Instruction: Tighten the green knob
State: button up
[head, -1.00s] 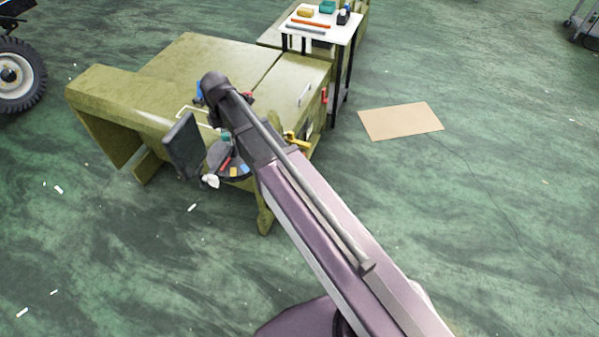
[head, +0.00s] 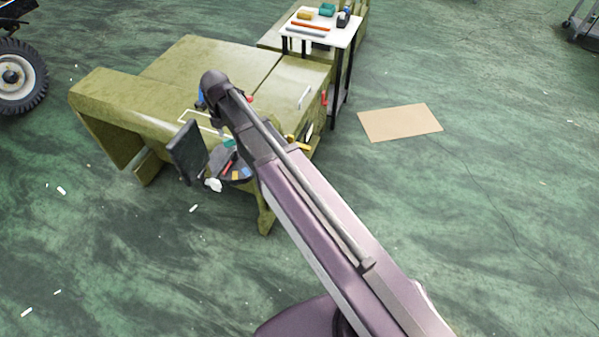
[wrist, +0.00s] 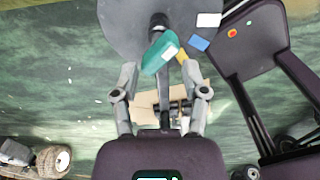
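In the wrist view a teal-green piece (wrist: 160,52), likely the green knob, sits at the edge of a dark round disc (wrist: 135,18). My gripper (wrist: 162,94) is open, its two fingers spread apart below the green piece in the picture. Nothing shows held between them, and I cannot tell the distance to the green piece. In the head view a small teal thing (head: 229,143) shows by the dark disc (head: 241,178), partly beside my arm. My gripper is hidden or unclear there.
An olive chassis frame (head: 150,105) stands beyond my arm. A dark upright panel (head: 186,152) stands by the disc. A white-topped table (head: 342,32) with small items is behind. A tan sheet (head: 400,122) lies on the floor; open floor is to the right.

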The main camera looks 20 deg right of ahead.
aim_at(229, 139)
jog(key=shift+r+p, duration=5.25)
jog(key=shift+r, duration=0.35)
jog(key=s+d+f+m+b, duration=0.1)
jog(key=s+d+m, duration=0.3)
jog(key=d+m, duration=0.55)
jog(key=s+d+m, duration=0.4)
jog(key=d+m, duration=0.2)
jog(key=m, duration=0.6)
jog(key=s+d+f+m+b, duration=0.1)
jog(key=s+f+m+b, duration=0.1)
jog(key=f+b, duration=0.9)
jog(key=s+d+f+m+b, duration=0.2)
jog(key=f+m+b, duration=0.3)
jog(key=f+b, duration=0.7)
jog(key=shift+d+f, duration=0.25)
jog(key=shift+d, duration=0.05)
jog(key=shift+s, duration=0.1)
